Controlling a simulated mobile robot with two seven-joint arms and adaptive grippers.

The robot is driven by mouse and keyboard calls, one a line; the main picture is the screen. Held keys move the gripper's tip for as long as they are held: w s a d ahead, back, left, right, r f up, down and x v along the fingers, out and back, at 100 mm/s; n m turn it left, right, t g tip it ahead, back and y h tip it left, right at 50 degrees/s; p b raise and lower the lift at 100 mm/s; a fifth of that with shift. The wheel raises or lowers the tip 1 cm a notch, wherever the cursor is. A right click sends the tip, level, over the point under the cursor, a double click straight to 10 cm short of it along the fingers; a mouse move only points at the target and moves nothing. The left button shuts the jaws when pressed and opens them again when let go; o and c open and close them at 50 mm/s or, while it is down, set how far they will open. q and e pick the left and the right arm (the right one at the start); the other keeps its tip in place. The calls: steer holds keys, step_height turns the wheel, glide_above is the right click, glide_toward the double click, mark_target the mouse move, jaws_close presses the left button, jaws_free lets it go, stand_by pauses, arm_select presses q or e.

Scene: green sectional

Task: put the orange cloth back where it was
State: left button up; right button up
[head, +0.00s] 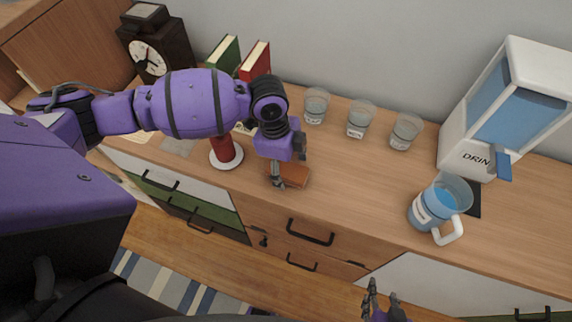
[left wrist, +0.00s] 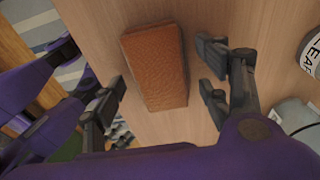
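The orange cloth (head: 296,174) lies on the wooden counter as a folded, block-like bundle, partly hidden by my left gripper in the head view. In the left wrist view the orange cloth (left wrist: 155,65) shows whole, flat on the wood. My left gripper (head: 278,178) is above the counter at the cloth. In the left wrist view, my left gripper (left wrist: 162,80) is open, its fingers apart on either side of the cloth; I cannot tell whether they touch it. My right gripper (head: 382,300) is low at the bottom edge of the head view, off the counter, fingers apart and empty.
A red cylinder on a white base (head: 225,153) stands left of my left gripper. Several glasses (head: 357,119) line the wall. A jug of blue liquid (head: 432,205) and a drink dispenser (head: 515,105) stand right. The counter between cloth and jug is clear. Drawers (head: 308,240) are below.

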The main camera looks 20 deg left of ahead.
arm_select(q)
steer(key=shift+r, duration=0.3)
step_height(320, 180, up, 12)
steer(key=a, duration=0.1)
steer(key=shift+a+f+p, duration=0.2)
steer(key=shift+a+p, duration=0.15)
steer(key=shift+a, duration=0.05)
arm_select(e)
steer(key=shift+a+r, duration=0.2)
steer(key=shift+r, duration=0.05)
